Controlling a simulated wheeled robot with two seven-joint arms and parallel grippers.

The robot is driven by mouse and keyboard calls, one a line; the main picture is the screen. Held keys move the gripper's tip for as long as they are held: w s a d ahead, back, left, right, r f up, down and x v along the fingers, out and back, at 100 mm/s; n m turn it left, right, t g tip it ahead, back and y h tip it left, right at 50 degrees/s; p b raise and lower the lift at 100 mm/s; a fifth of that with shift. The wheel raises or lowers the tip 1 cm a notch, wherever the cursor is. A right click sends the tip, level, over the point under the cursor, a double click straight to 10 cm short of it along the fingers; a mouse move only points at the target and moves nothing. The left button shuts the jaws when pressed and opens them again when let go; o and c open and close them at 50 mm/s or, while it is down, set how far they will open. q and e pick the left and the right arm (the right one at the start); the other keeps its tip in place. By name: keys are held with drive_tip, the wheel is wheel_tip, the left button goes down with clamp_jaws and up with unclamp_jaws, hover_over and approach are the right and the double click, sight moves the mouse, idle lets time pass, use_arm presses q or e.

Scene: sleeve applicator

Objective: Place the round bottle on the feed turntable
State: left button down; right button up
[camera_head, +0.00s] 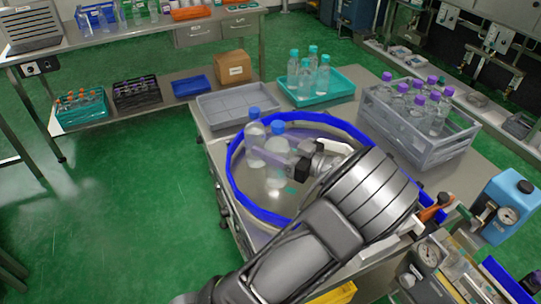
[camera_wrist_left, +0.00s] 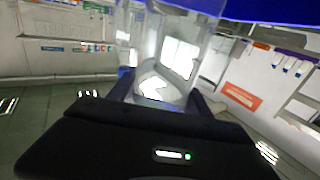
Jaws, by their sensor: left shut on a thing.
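The feed turntable (camera_head: 236,184) is a round disc with a raised blue rim, in the middle of the head view. Two clear round bottles with blue caps show over its far left part. My left gripper (camera_head: 287,162) reaches over the turntable and is shut on the nearer round bottle (camera_head: 277,150), which looks about upright. In the left wrist view its clear body (camera_wrist_left: 168,55) fills the space between the fingers. The other blue-capped bottle (camera_head: 255,138) is just behind and left of it. I cannot tell whether the held bottle's base touches the disc. My right gripper is not in view.
A grey crate (camera_head: 420,150) of purple-capped bottles stands right of the turntable. A teal tray (camera_head: 330,95) with several teal-capped bottles is behind it. An empty grey tray (camera_head: 235,106) is at the back left. A blue gauge unit (camera_head: 508,205) stands at the right.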

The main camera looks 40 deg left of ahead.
use_arm(q)
drive_tip(key=shift+f, duration=1.8)
drive_tip(key=shift+c, duration=2.3)
unclamp_jaws()
drive_tip(key=shift+f, duration=0.15)
drive_tip(key=shift+d, duration=0.45)
drive_tip(key=d+b, duration=0.1)
drive_tip(key=d, duration=0.5)
drive_tip(key=shift+w+d, duration=0.35)
drive_tip(key=shift+w, duration=0.05)
